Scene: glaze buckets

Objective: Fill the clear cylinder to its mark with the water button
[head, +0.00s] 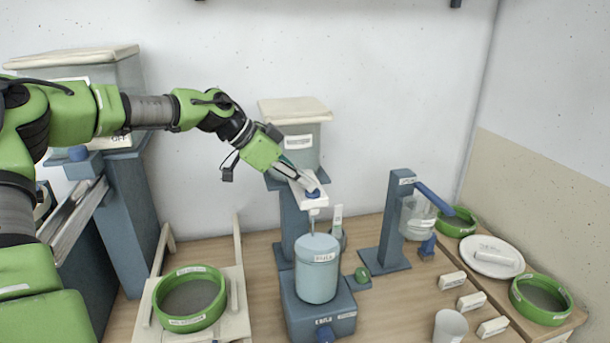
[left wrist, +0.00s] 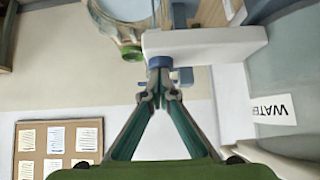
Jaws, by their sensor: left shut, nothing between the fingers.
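The water tank (head: 303,148) stands at the back with a white outlet block (head: 318,205) on its front; its WATER label (left wrist: 272,110) shows in the left wrist view. A blue button (head: 313,194) sits on the block. My left gripper (head: 307,186) is shut and empty, its tips at the button; in the left wrist view the button (left wrist: 159,62) is right beyond the tips, but contact is unclear. A pale blue cylinder (head: 317,275) stands upright on a blue base below the outlet. A clear vessel (head: 416,217) hangs on the blue stand to the right. No fill mark or water level is readable. My right gripper is out of view.
A green-rimmed sieve (head: 190,300) lies on a pale frame at left. A white plate (head: 491,257), another green sieve (head: 541,300), several white blocks and a white cup (head: 450,326) are at right. A blue column (head: 133,220) stands under my left arm.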

